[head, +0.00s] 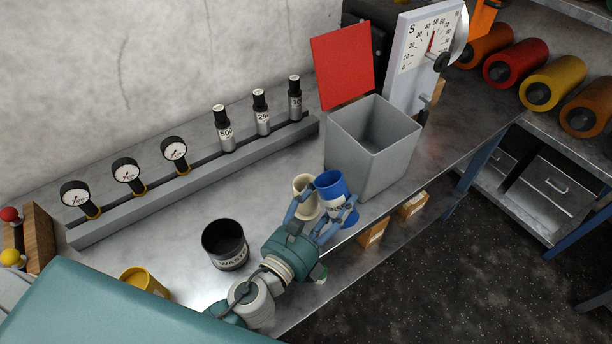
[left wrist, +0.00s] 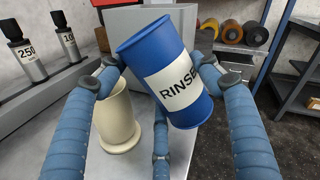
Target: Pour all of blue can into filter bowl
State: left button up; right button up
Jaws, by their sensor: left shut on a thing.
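The blue can (head: 331,184), labelled RINSE, is between the fingers of my left gripper (head: 322,208). In the left wrist view the blue can (left wrist: 168,72) leans to the left, and my left gripper (left wrist: 155,76) is shut on it. A cream cup (head: 304,187) stands on the bench close beside the can. The cream cup (left wrist: 118,118) is partly hidden by the left finger and the can in the wrist view. I cannot tell for sure which vessel is the filter bowl. The can's contents are hidden. My right gripper is not in view.
A black WASTE pot (head: 226,247) and a yellow can (head: 145,281) stand nearer. The bench between rail and pot is clear.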

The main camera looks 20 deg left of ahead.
aim_at(320, 191)
pick_arm(q)
jog(key=shift+w+a+r+n+p, duration=0.2)
jog(key=shift+a+r+n+p, duration=0.25)
jog(key=shift+n, duration=0.25)
jog(key=shift+r+n+p, duration=0.4)
jog(key=shift+n+p, duration=0.3)
jog(key=shift+n, duration=0.1)
jog(key=shift+d+n+g, duration=0.1)
jog(key=shift+n+g, duration=0.2)
jog(key=shift+n, duration=0.1)
jog(key=shift+r+n+h+p, duration=0.3)
jog(key=shift+p, duration=0.15)
jog(key=shift+s+d+f+n, duration=0.15)
jog(key=shift+f+n, duration=0.15)
jog(key=shift+n, duration=0.5)
jog(key=shift+r+n+g+h+p, duration=0.3)
jog(key=shift+r+n+p, duration=0.15)
jog(key=shift+n, duration=0.35)
jog(key=shift+w+a+r+n+p, duration=0.25)
jog(key=shift+r+n+p, duration=0.2)
jog(key=shift+n+p, duration=0.3)
jog(key=shift+a+r+n+p, duration=0.2)
jog(key=shift+r+n+p, duration=0.3)
jog(key=shift+n+p, duration=0.45)
dwell(0.9)
